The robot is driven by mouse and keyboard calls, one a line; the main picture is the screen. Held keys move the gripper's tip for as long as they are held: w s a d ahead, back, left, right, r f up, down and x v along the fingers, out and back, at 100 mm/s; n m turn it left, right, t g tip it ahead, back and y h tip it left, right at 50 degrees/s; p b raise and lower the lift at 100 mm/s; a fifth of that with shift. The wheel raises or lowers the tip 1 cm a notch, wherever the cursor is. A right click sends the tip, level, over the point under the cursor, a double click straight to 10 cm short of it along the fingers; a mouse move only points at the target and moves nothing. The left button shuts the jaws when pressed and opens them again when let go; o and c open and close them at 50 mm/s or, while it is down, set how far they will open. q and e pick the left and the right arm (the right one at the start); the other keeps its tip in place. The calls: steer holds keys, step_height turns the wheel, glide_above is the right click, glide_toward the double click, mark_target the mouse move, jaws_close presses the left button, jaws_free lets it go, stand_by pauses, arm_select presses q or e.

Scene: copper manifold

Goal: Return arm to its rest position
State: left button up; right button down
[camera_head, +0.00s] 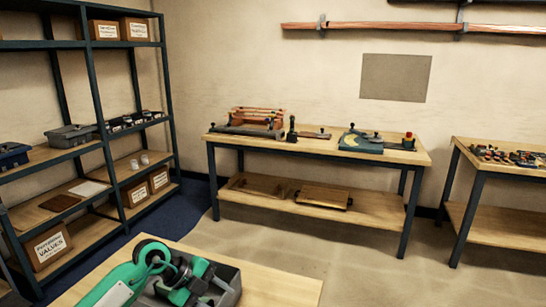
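Neither of my arms nor grippers shows in the head view. A copper manifold (262,112) with orange pipes sits on a dark fixture at the left end of the far workbench (375,152). To its right stand a small dark upright tool (292,128), a short flat piece, and a green-and-grey device (360,141) with a red-topped part (409,140) beside it.
A near table (285,290) at the bottom holds a grey bin (232,272) with green and black tools. A shelf rack (172,110) stands at left, another bench (468,212) with small parts at right. Open floor (340,252) lies between.

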arm_select(q)
steer(key=s+d+r+n+t+h, duration=0.4)
steer(key=d+r+t+h, duration=0.45)
steer(key=r+h, duration=0.2)
steer(key=a+f+n+t+y, duration=0.4)
steer(key=a+n+t+y, duration=0.75)
steer(key=n+y, duration=0.35)
steer(key=s+a+f+n+g+y, duration=0.5)
steer(key=a+f+n, duration=0.1)
steer(key=f, duration=0.3)
steer(key=s+f+g+h, duration=0.1)
steer(key=s+f+g, duration=0.55)
steer(key=s, duration=0.55)
steer(key=s+f+g, duration=0.6)
steer(key=s+f, duration=0.1)
steer(key=s, duration=0.4)
step_height(320, 180, down, 32)
steer(key=g, duration=0.2)
steer(key=s+a+f, duration=0.2)
steer(key=s+f, duration=0.7)
steer(key=s, duration=0.1)
steer(key=s+a+f+m, duration=0.1)
steer(key=s+a+f, duration=0.1)
steer(key=s+f, duration=0.7)
steer(key=shift+s+f+g, duration=0.35)
steer(key=shift+s+f, duration=0.05)
steer(key=shift+f, duration=0.4)
